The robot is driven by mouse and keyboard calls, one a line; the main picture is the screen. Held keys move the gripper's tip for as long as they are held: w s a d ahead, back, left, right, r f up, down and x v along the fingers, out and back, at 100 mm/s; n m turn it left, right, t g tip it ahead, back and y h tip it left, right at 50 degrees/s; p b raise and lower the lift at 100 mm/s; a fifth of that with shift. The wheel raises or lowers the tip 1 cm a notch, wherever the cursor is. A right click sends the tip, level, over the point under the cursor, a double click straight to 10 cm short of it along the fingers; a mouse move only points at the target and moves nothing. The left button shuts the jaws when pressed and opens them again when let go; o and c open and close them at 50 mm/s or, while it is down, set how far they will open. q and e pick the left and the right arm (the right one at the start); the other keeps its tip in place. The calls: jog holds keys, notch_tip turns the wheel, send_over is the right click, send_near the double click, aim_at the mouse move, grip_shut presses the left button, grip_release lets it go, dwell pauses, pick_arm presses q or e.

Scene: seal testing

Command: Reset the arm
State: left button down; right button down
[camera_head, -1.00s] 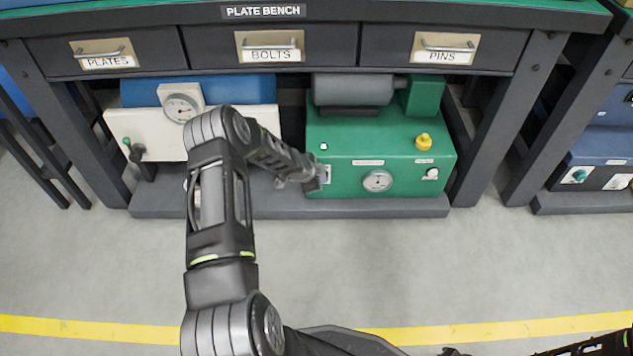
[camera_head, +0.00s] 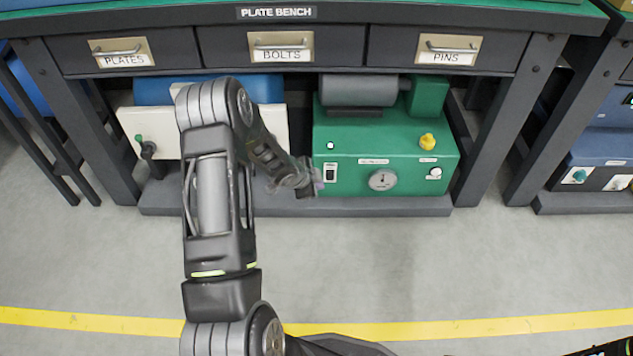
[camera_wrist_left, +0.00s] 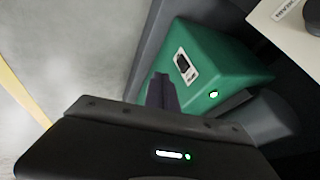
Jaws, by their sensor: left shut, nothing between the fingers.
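My left arm comes in from the bottom of the head view and bends over in front of the bench. My left gripper (camera_head: 312,187) is beside the left end of the green machine's (camera_head: 385,148) front face, close to a white-framed switch (camera_head: 330,171). In the left wrist view the shut, empty fingers (camera_wrist_left: 161,92) point toward the green machine (camera_wrist_left: 222,58), and the same switch (camera_wrist_left: 184,66) shows apart from them. A small lit lamp shows on the machine's top. Of my right arm only a dark bit shows at the bottom right corner; its gripper is not visible.
The plate bench has drawers labelled plates (camera_head: 122,52), bolts (camera_head: 281,46) and pins (camera_head: 447,49). A white and blue machine (camera_head: 152,130) stands left on the lower shelf (camera_head: 400,205), partly hidden by my arm. Another bench stands right. The floor in front is clear, with a yellow line.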

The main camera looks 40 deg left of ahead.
pick_arm(q)
jog(key=shift+s+r, duration=0.2)
pick_arm(e)
jog(key=shift+r, duration=0.1)
dwell(0.4)
